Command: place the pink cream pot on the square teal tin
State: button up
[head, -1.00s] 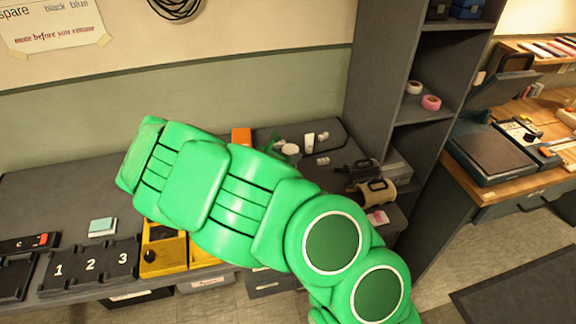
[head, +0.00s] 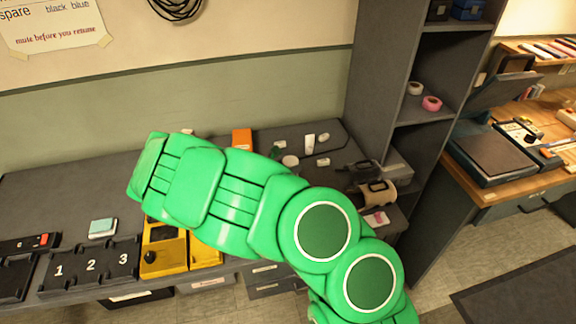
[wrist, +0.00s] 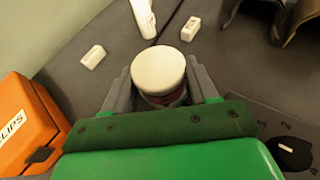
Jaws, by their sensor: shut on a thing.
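My gripper (wrist: 161,88) is shut on a round pot with a cream-white lid (wrist: 158,70) in the wrist view. Its two grey fingers press on either side, and a reddish body shows under the lid. The pale lid also shows in the head view (head: 290,160), just past my green arm, which hides most of the gripper. I cannot tell whether the pot touches the table. A small square teal block (head: 103,227), which looks like the teal tin, lies on the table at the left, well apart from my gripper.
An orange clips box (wrist: 25,125) stands left of my gripper. A white bottle (wrist: 143,16) and small white blocks (wrist: 93,57) (wrist: 190,29) lie beyond it. A numbered black tray (head: 90,265) and a yellow device (head: 163,249) are at the front left. A shelf (head: 385,95) rises at the right.

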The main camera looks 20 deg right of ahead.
jog(key=shift+f, duration=0.2)
jog(key=shift+f, duration=0.15)
jog(key=o, duration=1)
jog(key=shift+s, duration=0.1)
jog(key=shift+o, duration=0.4)
jog(key=shift+f, duration=0.15)
jog(key=shift+r, duration=0.35)
jog(key=shift+r+v, duration=0.1)
jog(key=shift+v, duration=2.95)
jog(key=shift+r+v, duration=0.15)
jog(key=shift+v, duration=2.85)
